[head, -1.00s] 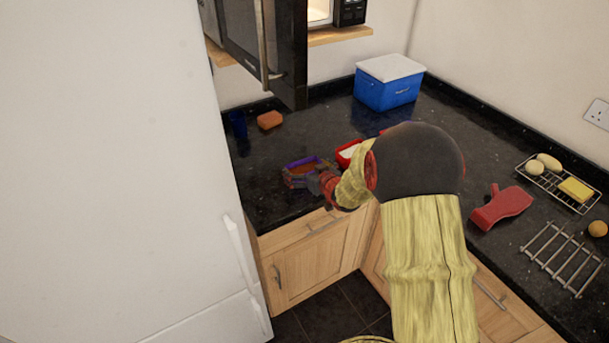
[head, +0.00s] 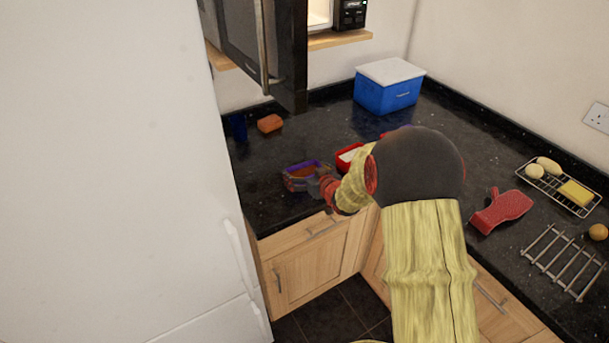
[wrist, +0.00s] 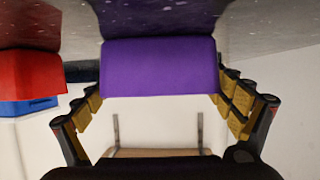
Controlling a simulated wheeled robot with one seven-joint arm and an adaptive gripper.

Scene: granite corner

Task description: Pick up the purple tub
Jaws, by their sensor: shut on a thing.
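The purple tub (wrist: 160,68) fills the middle of the wrist view, between the two yellow-padded fingers of my gripper (wrist: 162,98). The fingers are shut on its sides. In the head view the purple tub (head: 304,165) is at the counter's front left, with an orange-brown inside. My gripper (head: 306,181) is at its near side there, and my arm hides part of the grip. I cannot tell whether the tub touches the counter.
A red tub (head: 347,157) with white contents stands close right of the purple one, partly behind my arm. An orange block (head: 270,123) and a dark blue cup (head: 237,126) are behind. A blue box (head: 388,93) with a white lid stands at the back. An open dark cabinet door (head: 262,45) hangs above.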

